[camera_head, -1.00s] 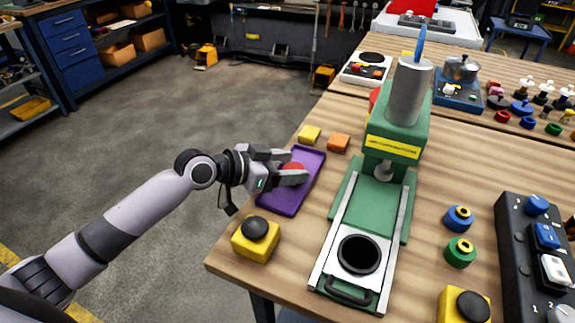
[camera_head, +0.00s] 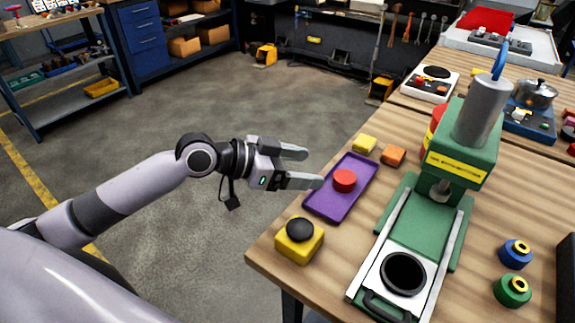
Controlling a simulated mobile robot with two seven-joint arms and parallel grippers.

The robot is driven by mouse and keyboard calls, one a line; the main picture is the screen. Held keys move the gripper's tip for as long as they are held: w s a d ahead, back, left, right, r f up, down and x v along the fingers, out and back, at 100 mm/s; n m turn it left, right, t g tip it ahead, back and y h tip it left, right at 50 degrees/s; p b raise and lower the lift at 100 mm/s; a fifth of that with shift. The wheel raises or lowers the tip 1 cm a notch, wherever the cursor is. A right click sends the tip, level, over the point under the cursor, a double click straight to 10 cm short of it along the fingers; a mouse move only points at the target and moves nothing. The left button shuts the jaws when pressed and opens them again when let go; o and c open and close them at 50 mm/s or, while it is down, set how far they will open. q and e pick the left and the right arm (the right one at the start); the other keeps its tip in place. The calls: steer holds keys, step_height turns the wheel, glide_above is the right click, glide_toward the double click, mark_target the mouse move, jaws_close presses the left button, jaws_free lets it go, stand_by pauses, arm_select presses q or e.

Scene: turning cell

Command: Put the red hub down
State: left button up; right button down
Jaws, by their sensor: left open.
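The red hub (camera_head: 344,180) is a short red cylinder that rests upright on the purple tray (camera_head: 325,208), near the tray's middle. My left gripper (camera_head: 314,168) is open and empty to the left of the hub, its fingers pointing right. Its lower fingertip overlaps the tray's left edge in the picture, and the hub stands clear of both fingers. My right gripper is not in view.
A green press (camera_head: 462,160) with a black ring seat (camera_head: 403,273) stands right of the tray. A yellow button box (camera_head: 299,240) is in front of the tray. Yellow (camera_head: 365,144) and orange (camera_head: 393,155) blocks lie behind it. Open floor lies left of the table.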

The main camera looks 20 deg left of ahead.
arm_select(q)
steer(key=shift+v, duration=1.55)
